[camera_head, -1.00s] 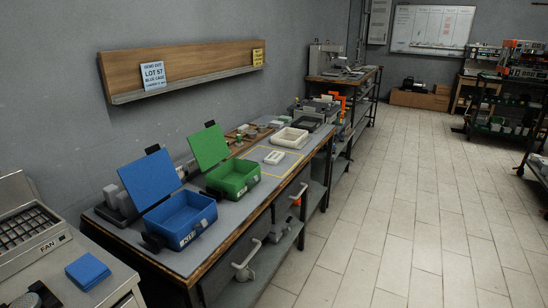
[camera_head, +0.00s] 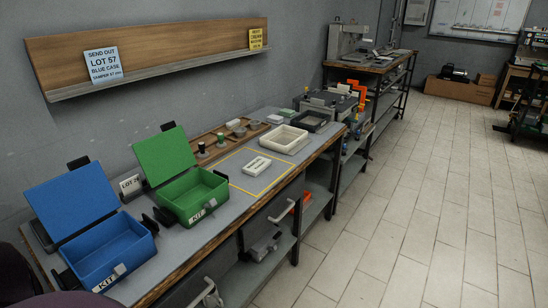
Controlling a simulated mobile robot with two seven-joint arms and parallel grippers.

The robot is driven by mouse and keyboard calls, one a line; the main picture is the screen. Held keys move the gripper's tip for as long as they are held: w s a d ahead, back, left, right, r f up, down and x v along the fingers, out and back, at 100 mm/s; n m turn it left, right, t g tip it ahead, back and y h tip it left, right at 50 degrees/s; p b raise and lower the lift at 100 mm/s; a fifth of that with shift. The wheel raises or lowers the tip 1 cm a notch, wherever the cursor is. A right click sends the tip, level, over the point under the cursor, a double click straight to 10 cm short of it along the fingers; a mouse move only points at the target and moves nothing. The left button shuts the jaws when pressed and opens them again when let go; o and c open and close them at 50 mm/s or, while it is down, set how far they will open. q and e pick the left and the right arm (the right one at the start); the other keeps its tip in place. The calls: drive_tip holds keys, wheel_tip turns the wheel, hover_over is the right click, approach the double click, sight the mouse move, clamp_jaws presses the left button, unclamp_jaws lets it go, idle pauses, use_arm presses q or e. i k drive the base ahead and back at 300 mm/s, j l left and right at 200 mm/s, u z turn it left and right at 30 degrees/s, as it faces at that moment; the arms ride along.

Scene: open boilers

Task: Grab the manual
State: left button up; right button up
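I cannot pick out anything that is clearly a manual in the head view. A blue open case (camera_head: 125,258) marked KIT stands at the near left of the bench, with its lid (camera_head: 68,200) up. A green open case (camera_head: 196,208) marked KIT stands just beyond it, lid (camera_head: 165,157) up. Both look empty. A small white slotted piece (camera_head: 257,166) lies inside a yellow outline on the bench. Neither of my grippers is in view. Dark rounded shapes at the lower left corner may be part of my own arm.
The long bench (camera_head: 180,258) runs along the wall. A white tray (camera_head: 285,140) and a dark tray (camera_head: 313,121) stand farther along it. The tiled floor (camera_head: 420,210) to the right is clear.

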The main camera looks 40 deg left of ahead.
sight(257, 166)
drive_tip(key=i+l, duration=0.1)
drive_tip(key=i, duration=2.6)
drive_tip(key=i+u, duration=0.1)
drive_tip(key=u, duration=0.3)
drive_tip(key=i+u, duration=0.1)
drive_tip(key=u, duration=0.35)
drive_tip(key=i+u, duration=0.1)
drive_tip(key=u, duration=1.8)
